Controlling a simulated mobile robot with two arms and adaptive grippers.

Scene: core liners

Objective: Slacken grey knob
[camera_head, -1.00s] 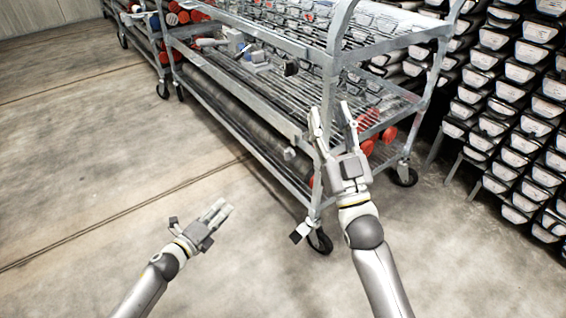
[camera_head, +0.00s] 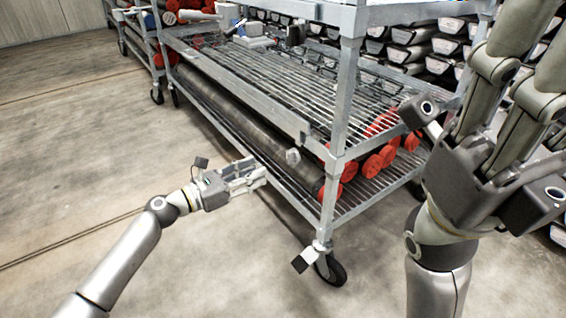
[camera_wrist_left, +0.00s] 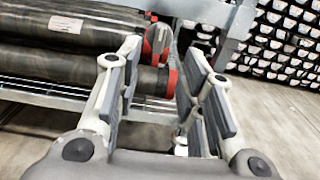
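A small grey knob (camera_head: 293,156) sticks out from the side of the wire-shelf cart, near its front corner post. My left gripper (camera_head: 262,171) is just left of and a little below it in the head view, apart from it, fingers pointing towards the cart. In the left wrist view the left gripper's fingers (camera_wrist_left: 165,82) are spread, with nothing held between them. A grey round face (camera_wrist_left: 157,39) shows between them; I cannot tell for sure whether it is the knob. My right gripper (camera_head: 508,95) is raised close to the head camera, fingers apart and empty.
The cart (camera_head: 340,120) carries dark core tubes with red end caps (camera_head: 373,166) on its lower shelf. A caster (camera_head: 328,268) stands under its front corner. Racks of core trays (camera_head: 415,45) stand behind. The concrete floor at left is clear.

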